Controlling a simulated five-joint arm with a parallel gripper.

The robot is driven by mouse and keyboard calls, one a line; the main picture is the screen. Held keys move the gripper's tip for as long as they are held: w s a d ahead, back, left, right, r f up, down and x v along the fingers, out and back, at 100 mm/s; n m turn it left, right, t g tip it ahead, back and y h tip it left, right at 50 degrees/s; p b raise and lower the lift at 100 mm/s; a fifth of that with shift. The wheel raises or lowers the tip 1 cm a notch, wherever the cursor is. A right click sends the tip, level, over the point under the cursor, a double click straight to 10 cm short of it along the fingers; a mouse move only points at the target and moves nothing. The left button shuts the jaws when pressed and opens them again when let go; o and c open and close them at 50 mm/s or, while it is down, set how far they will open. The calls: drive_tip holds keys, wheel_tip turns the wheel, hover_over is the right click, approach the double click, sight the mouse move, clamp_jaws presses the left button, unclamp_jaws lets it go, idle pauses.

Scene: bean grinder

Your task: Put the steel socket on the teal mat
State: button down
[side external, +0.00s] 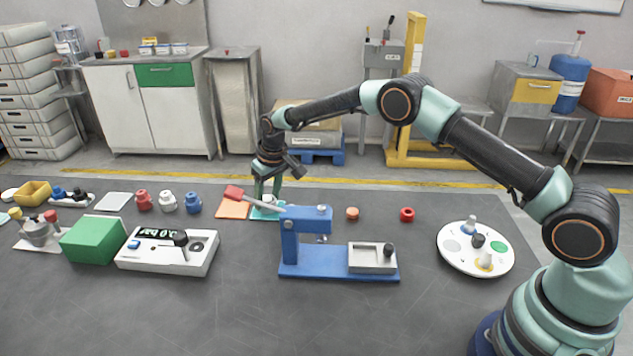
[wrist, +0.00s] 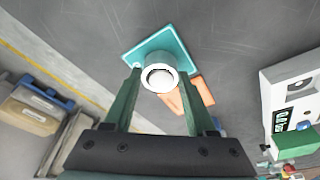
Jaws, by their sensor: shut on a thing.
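The steel socket (wrist: 146,72) is a short pale ring, seen from above in the wrist view between my two green fingers. My gripper (wrist: 159,75) is shut on it. The teal mat (wrist: 136,58) lies under the socket in the wrist view. In the side view my gripper (side external: 267,188) points down over the teal mat (side external: 257,214), behind the blue press. The socket (side external: 269,200) shows only small and pale there, partly hidden by the fingers and the press handle. I cannot tell whether its base touches the mat.
An orange mat (side external: 232,210) lies left of the teal mat. The blue press (side external: 290,245) stands in front, its red-tipped lever (side external: 234,192) reaching close to my gripper. An orange piece (side external: 352,213) and a red ring (side external: 407,215) lie right, with bare table around them.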

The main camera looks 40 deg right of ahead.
drive_tip(key=shift+c, duration=1.1)
unclamp_jaws()
drive_tip(key=shift+f, duration=0.1)
